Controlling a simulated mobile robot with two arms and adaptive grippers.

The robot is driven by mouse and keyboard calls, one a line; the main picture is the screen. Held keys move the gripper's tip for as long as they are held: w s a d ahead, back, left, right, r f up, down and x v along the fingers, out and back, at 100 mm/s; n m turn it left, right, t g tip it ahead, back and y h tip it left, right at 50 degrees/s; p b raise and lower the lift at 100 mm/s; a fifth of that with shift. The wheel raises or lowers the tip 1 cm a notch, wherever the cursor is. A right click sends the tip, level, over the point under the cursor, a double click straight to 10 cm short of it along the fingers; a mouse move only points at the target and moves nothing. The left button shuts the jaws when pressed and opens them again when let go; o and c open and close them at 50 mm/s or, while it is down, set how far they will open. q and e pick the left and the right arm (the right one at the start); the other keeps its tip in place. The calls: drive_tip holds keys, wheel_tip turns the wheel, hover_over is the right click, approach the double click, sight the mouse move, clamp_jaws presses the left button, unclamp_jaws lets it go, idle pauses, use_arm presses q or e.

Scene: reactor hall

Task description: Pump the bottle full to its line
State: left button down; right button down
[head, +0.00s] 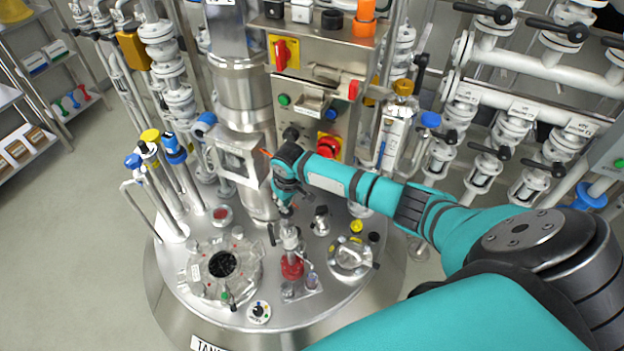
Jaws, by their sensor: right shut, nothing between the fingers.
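My right gripper (286,208) is shut and points down above the round steel vessel top. Nothing shows between its fingers. Just below it stands a small upright metal fitting with a red lower part (292,267), which looks like the pump. The gripper is over or close to its top; I cannot tell whether they touch. A small clear container (312,281) at the right of the red part may be the bottle. Its line and level are too small to make out. My left gripper is not in view.
A round port with a dark opening (222,264) sits left of the pump, and a clamped round lid (351,258) right of it. Capped upright tubes (172,147) stand at the left. A control panel (312,110) and valve piping (510,115) crowd the back. Floor at left is clear.

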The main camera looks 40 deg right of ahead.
sight(287, 215)
drive_tip(key=shift+f, duration=0.15)
drive_tip(key=shift+s+f+b, duration=0.1)
drive_tip(key=shift+f+b, duration=1.8)
drive_tip(key=shift+f, duration=1)
wheel_tip(287, 215, up, 6)
drive_tip(key=p, duration=0.6)
drive_tip(key=shift+r, duration=0.1)
